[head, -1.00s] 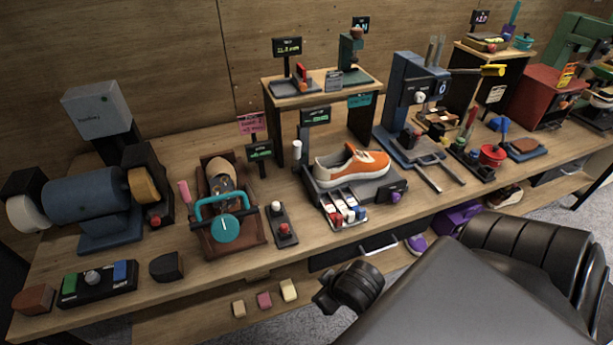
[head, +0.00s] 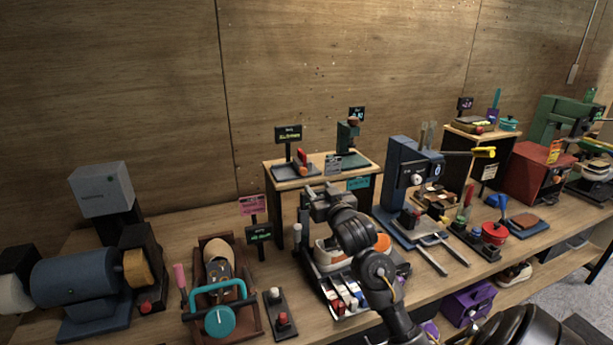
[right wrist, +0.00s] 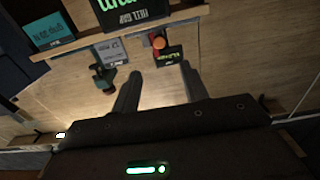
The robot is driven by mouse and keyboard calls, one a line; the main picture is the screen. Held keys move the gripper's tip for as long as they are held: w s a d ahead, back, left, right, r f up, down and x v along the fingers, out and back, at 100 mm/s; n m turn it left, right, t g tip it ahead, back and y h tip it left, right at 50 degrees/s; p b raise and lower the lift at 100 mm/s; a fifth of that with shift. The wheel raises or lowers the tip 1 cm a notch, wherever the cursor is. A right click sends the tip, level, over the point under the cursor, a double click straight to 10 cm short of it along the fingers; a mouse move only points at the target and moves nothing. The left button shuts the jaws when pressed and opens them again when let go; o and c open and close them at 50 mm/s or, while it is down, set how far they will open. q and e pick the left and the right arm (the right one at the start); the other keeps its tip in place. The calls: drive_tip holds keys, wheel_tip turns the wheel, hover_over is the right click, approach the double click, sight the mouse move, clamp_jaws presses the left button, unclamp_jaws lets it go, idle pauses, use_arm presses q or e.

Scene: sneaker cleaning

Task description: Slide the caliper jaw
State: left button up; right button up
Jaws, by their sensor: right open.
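The caliper (head: 295,167) appears to be the low grey gauge with an upright red jaw (head: 301,157) and a small display, on the left of the raised wooden shelf. In the right wrist view, the jaw's orange-red end (right wrist: 159,41) shows beyond the fingers, with a lit display beside it. My right gripper (head: 320,190) is in front of the shelf, below the caliper and above the sneaker. In the right wrist view, its two fingers (right wrist: 159,67) are apart with nothing between them. It looks apart from the jaw. My left gripper is out of view.
A green gauge (head: 348,145) and a grey card (head: 333,163) share the shelf (head: 282,184). A teal label (head: 358,183) hangs at its front. A blue press (head: 400,180) stands close on the right.

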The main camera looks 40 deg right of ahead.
sight(304, 172)
drive_tip(key=p+x, duration=0.2)
drive_tip(key=x, duration=0.8)
drive_tip(key=shift+w+d+f+p, duration=0.15)
drive_tip(key=shift+w+d+p, duration=0.05)
drive_tip(key=shift+w+p, duration=0.15)
clamp_jaws()
